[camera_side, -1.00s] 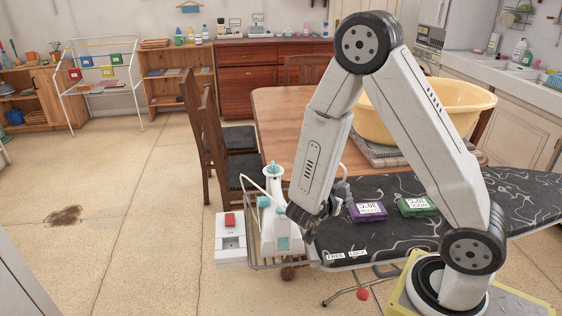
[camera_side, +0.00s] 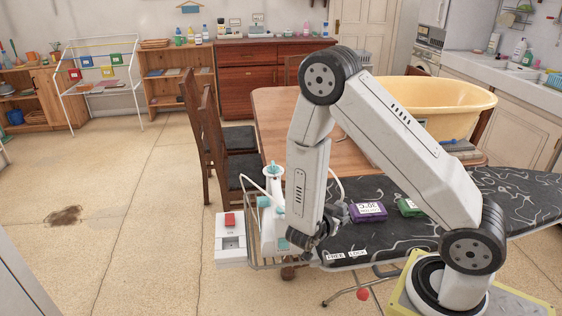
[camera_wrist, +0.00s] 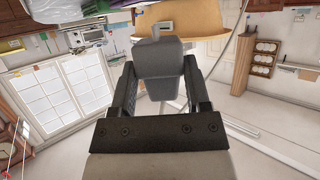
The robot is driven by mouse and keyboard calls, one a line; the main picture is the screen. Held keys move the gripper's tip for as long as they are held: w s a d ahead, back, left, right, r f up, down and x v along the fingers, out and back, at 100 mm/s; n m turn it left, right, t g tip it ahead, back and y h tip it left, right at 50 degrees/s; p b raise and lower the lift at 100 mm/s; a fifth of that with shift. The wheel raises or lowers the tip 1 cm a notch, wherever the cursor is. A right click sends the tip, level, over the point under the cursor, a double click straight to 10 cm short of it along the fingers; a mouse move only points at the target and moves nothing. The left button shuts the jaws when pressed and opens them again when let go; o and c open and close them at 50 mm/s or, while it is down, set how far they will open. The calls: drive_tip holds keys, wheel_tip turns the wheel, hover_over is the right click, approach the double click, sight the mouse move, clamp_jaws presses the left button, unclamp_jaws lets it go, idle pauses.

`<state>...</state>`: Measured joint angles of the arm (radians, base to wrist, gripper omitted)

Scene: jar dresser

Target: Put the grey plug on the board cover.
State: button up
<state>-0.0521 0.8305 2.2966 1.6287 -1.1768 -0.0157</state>
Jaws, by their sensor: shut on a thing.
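My gripper (camera_wrist: 157,75) is shut on the grey plug (camera_wrist: 155,60), which sits between the two fingers in the wrist view. In the side view my gripper (camera_side: 318,240) is low at the left end of the board cover (camera_side: 385,237), which is black with white swirls.
A white and teal iron (camera_side: 271,205) stands in a wire rest left of my gripper. A white socket box (camera_side: 230,245) with a red switch is beside it. Purple (camera_side: 368,212) and green (camera_side: 409,208) packs lie on the cover. The cover's front is clear.

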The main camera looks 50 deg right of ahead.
drive_tip(key=shift+f, duration=1.1)
drive_tip(key=shift+f, duration=1.75)
drive_tip(key=shift+f, duration=0.15)
drive_tip(key=o, duration=1.3)
drive_tip(key=shift+a+r, duration=0.1)
drive_tip(key=shift+r, duration=0.1)
drive_tip(key=shift+v, duration=5.9)
